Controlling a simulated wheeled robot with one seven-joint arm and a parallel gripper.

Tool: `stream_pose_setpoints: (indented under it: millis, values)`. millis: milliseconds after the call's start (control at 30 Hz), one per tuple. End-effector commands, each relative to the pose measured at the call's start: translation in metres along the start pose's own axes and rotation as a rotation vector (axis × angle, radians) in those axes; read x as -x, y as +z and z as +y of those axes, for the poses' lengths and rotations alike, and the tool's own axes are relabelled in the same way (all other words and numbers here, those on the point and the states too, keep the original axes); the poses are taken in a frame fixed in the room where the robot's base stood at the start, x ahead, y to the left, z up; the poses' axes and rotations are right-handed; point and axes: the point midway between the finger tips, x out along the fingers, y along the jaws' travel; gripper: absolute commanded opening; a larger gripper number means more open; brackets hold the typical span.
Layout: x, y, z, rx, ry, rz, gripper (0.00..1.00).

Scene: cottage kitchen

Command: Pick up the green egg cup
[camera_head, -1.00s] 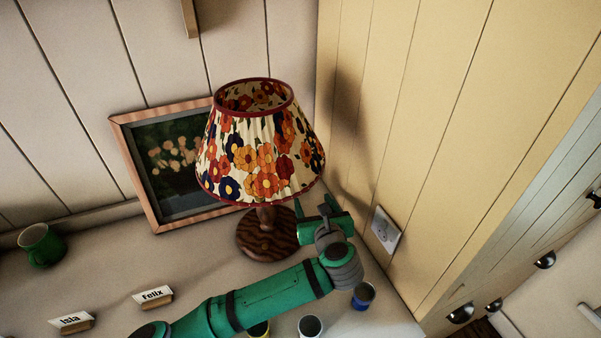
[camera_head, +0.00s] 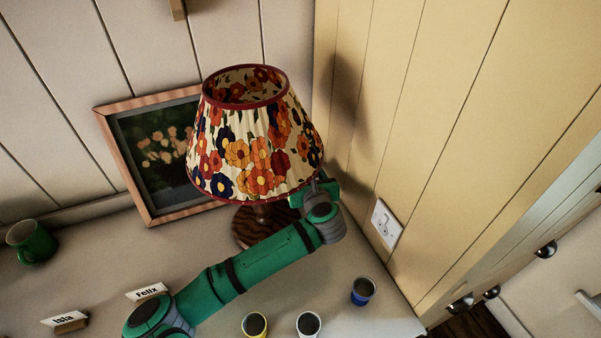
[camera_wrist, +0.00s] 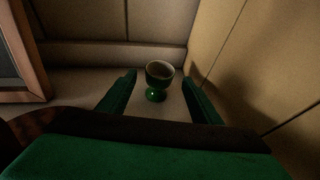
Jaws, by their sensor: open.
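The green egg cup (camera_wrist: 157,82) stands upright on the worktop near the back corner in the wrist view. My gripper (camera_wrist: 158,87) is open, with one finger on each side of the cup in that view. I cannot tell whether the cup is fully between the fingers or a little beyond them. In the head view my gripper (camera_head: 318,190) is behind the lamp's right side, partly hidden by the shade. The egg cup does not show in the head view.
A table lamp (camera_head: 256,150) with a flowered shade stands close to my gripper. A framed picture (camera_head: 118,160) leans behind it. Yellow, white and blue cups (camera_head: 363,290) stand at the front. Name cards (camera_head: 148,291) and a green mug (camera_head: 32,242) are left. A socket (camera_head: 385,222) is right.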

Motion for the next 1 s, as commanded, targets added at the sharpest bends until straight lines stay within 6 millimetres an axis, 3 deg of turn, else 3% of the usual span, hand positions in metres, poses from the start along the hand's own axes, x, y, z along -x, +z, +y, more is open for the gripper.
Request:
stream_pose_setpoints:
  millis: [233,567,700,767,1000]
  values:
    - [-0.033,-0.001,0.002,-0.001,0.000,0.001,0.59]
    - [-0.039,-0.001,0.003,0.000,0.000,0.000,0.59]
    - [-0.039,-0.001,0.003,0.000,0.000,0.000,0.25]
    - [-0.039,-0.001,0.003,0.000,0.000,0.000,0.14]
    - [-0.039,0.000,0.003,0.000,-0.001,0.000,0.14]
